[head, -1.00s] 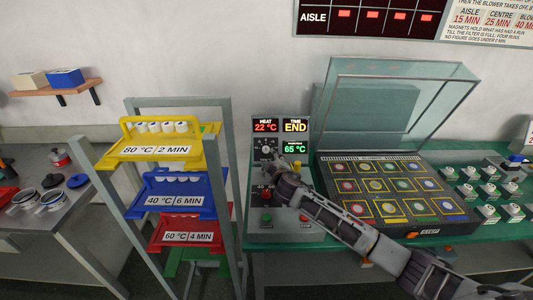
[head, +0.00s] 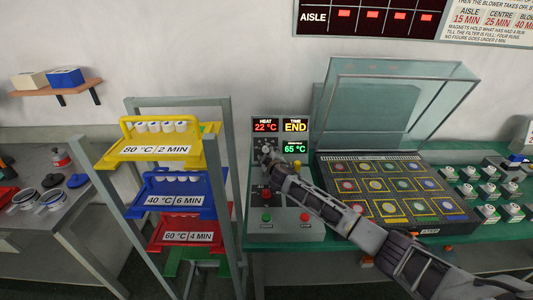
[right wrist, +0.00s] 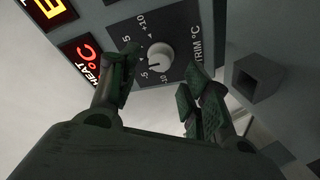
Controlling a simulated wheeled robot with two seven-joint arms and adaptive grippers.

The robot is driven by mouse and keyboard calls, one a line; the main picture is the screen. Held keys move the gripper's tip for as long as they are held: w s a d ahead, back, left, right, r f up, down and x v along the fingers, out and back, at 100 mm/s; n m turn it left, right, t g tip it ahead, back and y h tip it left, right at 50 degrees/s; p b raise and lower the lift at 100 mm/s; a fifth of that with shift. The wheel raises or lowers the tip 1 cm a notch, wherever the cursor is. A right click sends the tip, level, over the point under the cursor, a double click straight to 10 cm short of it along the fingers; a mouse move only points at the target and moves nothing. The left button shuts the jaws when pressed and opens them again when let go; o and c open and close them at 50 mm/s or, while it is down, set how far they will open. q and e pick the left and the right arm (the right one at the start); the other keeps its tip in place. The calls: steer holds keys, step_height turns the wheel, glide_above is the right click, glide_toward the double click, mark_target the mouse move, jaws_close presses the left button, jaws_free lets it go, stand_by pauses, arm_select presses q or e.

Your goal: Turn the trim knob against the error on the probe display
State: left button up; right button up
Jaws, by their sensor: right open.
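The trim knob (right wrist: 160,55) is a round pale knob on a dark plate marked "TRIM °C", with a scale from -10 to +10. In the right wrist view my right gripper (right wrist: 162,72) is open, its fingertips to either side of the knob; I cannot tell whether they touch it. In the head view the gripper (head: 266,154) is at the knob's place on the control panel and hides it. The green display (head: 294,148) reads 65 °C; its small label is hard to read. The heat display (head: 265,126) reads 22 °C in red. My left gripper is not in view.
The time display (head: 295,126) reads END. Below are a green button (head: 266,217) and a red button (head: 305,217). A rack with yellow, blue and red trays (head: 182,229) stands left; a machine with a raised clear lid (head: 395,100) stands right.

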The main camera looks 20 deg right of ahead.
mark_target(266, 150)
steer(key=shift+x, duration=0.95)
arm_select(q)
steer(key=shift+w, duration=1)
arm_select(e)
steer(key=shift+w+d+f, duration=0.1)
steer(key=shift+w, duration=0.45)
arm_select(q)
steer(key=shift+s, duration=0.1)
arm_select(e)
steer(key=shift+c, duration=0.2)
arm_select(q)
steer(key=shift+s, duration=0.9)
arm_select(e)
steer(key=c, duration=1)
